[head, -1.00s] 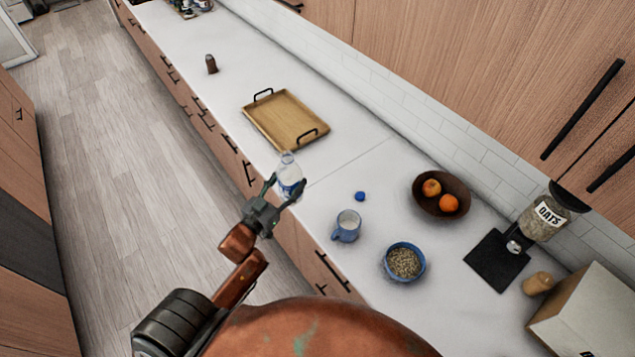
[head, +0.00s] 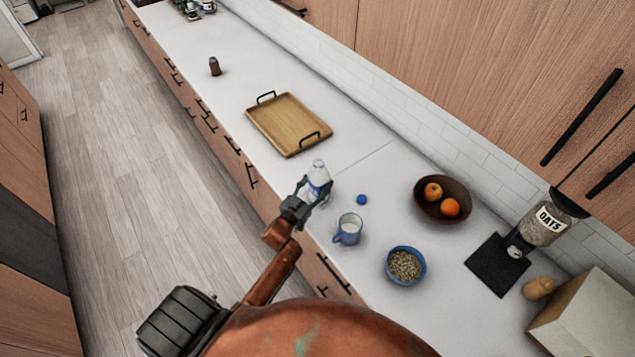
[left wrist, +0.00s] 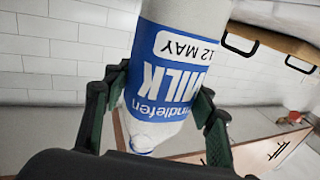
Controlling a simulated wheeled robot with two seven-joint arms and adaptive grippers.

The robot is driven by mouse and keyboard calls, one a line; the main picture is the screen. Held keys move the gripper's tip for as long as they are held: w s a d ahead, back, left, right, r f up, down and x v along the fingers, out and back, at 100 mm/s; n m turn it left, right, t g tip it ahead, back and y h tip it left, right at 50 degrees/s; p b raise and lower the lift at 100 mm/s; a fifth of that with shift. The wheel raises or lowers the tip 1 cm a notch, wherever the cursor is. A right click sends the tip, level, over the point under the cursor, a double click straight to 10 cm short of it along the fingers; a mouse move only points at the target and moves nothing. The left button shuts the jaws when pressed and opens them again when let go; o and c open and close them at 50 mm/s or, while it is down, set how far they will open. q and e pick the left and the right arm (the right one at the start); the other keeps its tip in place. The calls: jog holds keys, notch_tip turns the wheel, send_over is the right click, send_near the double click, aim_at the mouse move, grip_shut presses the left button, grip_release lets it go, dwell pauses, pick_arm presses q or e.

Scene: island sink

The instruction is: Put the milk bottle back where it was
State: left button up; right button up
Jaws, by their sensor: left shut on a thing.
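The milk bottle (head: 318,177) is white with a blue label and looks upright in the head view. My left gripper (head: 312,192) is shut on it, with one finger on each side. In the left wrist view the bottle (left wrist: 180,75) fills the middle, its label reading MILK and 12 MAY upside down, between the fingers (left wrist: 160,105). The bottle is at the front part of the counter; I cannot tell whether its base touches the top. A small blue cap (head: 361,199) lies on the counter to its right. My right gripper is not in view.
A wooden tray (head: 288,123) lies behind the bottle. A fruit bowl (head: 442,199) and oats dispenser (head: 541,225) are farther right.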

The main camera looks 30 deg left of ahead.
pick_arm(q)
jog(key=shift+f, duration=0.25)
jog(key=shift+f, duration=0.15)
jog(key=o, duration=1.2)
jog(key=shift+c, duration=0.2)
jog(key=shift+r, duration=0.2)
jog(key=shift+s+f, duration=0.1)
jog(key=shift+s, duration=0.3)
jog(key=s+b, duration=0.1)
jog(key=s, duration=1)
jog(key=shift+s+a, duration=0.15)
jog(key=shift+a, duration=0.05)
